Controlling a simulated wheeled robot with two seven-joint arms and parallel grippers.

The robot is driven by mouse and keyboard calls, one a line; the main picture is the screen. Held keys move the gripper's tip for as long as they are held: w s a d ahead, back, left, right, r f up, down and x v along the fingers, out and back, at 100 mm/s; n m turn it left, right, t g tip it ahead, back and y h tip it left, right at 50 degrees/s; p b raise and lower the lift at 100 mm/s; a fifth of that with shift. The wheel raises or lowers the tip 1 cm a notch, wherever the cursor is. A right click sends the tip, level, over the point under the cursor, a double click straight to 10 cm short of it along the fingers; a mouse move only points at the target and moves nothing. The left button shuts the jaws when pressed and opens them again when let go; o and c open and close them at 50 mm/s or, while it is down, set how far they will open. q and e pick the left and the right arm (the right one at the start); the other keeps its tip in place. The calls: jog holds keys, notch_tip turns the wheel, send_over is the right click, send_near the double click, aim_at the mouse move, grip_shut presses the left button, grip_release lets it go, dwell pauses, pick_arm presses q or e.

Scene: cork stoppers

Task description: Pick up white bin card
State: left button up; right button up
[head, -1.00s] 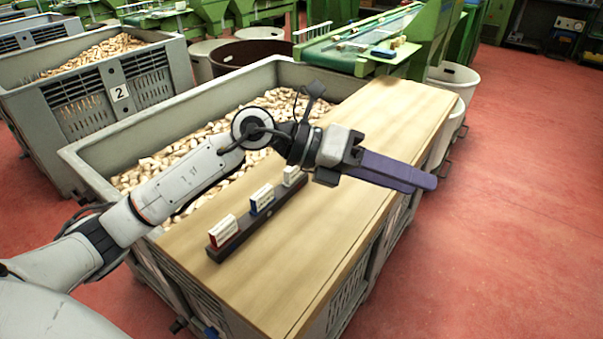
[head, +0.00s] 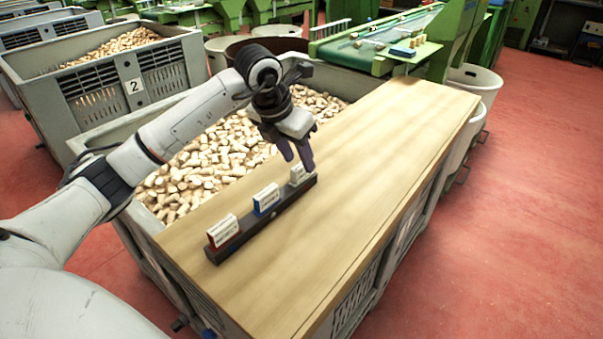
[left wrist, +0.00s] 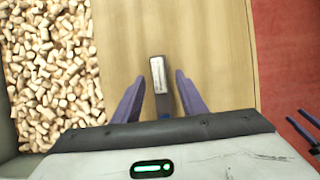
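The white bin card (head: 298,176) stands upright at the far end of a dark holder strip (head: 244,242) on the wooden board. In the left wrist view the white card (left wrist: 158,76) lies between the two purple fingers, with a gap on each side. My left gripper (head: 299,162) points down over the card and is open; a finger partly covers the card in the head view. My right gripper (left wrist: 294,114) shows at the right edge of the left wrist view, over the red floor, with its fingers apart.
A blue card (head: 266,199) and a red card (head: 223,231) stand in the same holder, nearer the front. A bin of corks (head: 190,180) lies left of the board (head: 370,170). The board right of the holder is clear.

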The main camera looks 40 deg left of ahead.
aim_at(299, 166)
pick_arm(q)
jog(key=x, duration=0.4)
jog(key=shift+s+a+f, duration=0.1)
jog(key=shift+s+f, duration=0.1)
jog(key=shift+f, duration=0.05)
grip_shut()
